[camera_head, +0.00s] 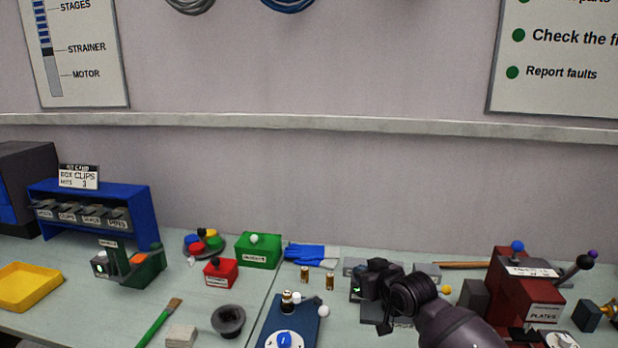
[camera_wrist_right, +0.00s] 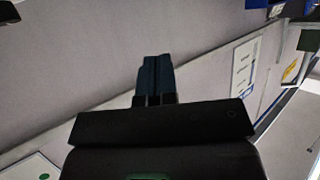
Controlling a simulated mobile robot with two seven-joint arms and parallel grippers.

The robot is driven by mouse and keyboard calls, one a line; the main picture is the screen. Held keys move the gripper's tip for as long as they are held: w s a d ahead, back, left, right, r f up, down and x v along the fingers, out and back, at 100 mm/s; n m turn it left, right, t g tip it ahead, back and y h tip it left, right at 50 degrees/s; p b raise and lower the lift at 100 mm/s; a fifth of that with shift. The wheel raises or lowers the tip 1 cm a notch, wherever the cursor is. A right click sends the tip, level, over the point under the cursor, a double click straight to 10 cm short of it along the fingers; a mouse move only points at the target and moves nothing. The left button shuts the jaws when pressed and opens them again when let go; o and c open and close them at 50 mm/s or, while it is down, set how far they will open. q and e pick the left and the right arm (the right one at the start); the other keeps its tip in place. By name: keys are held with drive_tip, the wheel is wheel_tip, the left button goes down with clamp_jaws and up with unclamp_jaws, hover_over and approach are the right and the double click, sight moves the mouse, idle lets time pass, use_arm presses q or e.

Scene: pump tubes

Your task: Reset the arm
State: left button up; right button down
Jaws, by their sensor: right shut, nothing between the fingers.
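My right arm comes in from the lower right of the head view, with the dark right gripper (camera_head: 376,280) over the bench's right half. In the right wrist view the two fingers of this gripper (camera_wrist_right: 157,75) are together, shut and empty, with the grey wall behind them. The gripper and wrist hide part of the grey blocks behind them on the bench. My left gripper is not in either view.
A blue plate (camera_head: 304,326) with a dial lies left of my right arm. Two brass cylinders (camera_head: 330,281), blue gloves (camera_head: 311,255) and a green box (camera_head: 258,251) are behind it. A dark red block (camera_head: 505,286) stands to the right. A yellow tray (camera_head: 28,287) lies far left.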

drive_tip(key=s+d+f+m+h, duration=0.1)
drive_tip(key=s+d+f+h, duration=0.1)
drive_tip(key=s+d+f, duration=0.3)
drive_tip(key=s+d+f+m+h+b, duration=0.1)
drive_tip(key=s+d+f, duration=0.4)
drive_tip(key=s+f, duration=0.6)
drive_tip(key=s+d+f+m+h+b, duration=0.1)
drive_tip(key=s+d+f, duration=0.4)
drive_tip(key=s, duration=1.7)
wheel_tip(320, 180, down, 3)
drive_tip(key=m+h, duration=0.1)
drive_tip(key=h, duration=0.1)
drive_tip(key=shift+s+f+h, duration=0.15)
drive_tip(key=shift+f+h, duration=0.05)
drive_tip(key=shift+h, duration=0.1)
